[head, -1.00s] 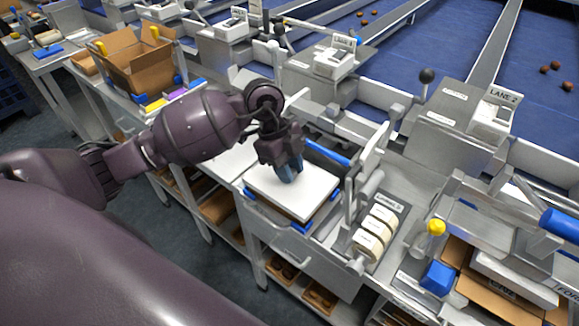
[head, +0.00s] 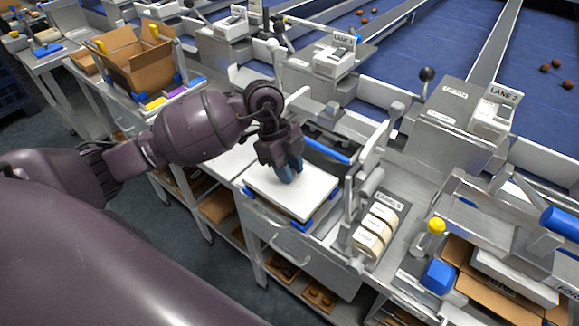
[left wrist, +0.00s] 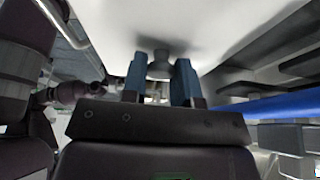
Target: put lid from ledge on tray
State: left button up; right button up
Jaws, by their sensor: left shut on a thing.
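The white lid (head: 292,199) lies flat over the tray position between blue corner guides (head: 301,225) on the bench in the head view. My left gripper (head: 290,172) is above the lid's back part, with its blue fingertips down at the lid. In the left wrist view the fingers (left wrist: 160,82) are around a small grey knob (left wrist: 160,64) on the white lid (left wrist: 190,25). The tray under the lid is mostly hidden, so I cannot tell whether the lid is fully seated on it. My right gripper is not in view.
A blue bar (head: 326,151) runs behind the lid. A grey lever (head: 374,150) and a holder of cream label rolls (head: 375,232) stand to its right. An open cardboard box (head: 138,68) is at the back left. Conveyor lanes (head: 430,60) lie behind.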

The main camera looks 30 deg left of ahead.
pick_arm(q)
jog(key=shift+f, duration=0.15)
jog(key=shift+f, duration=0.2)
dwell(0.3)
jog(key=o, duration=1.4)
jog(key=shift+c, duration=0.2)
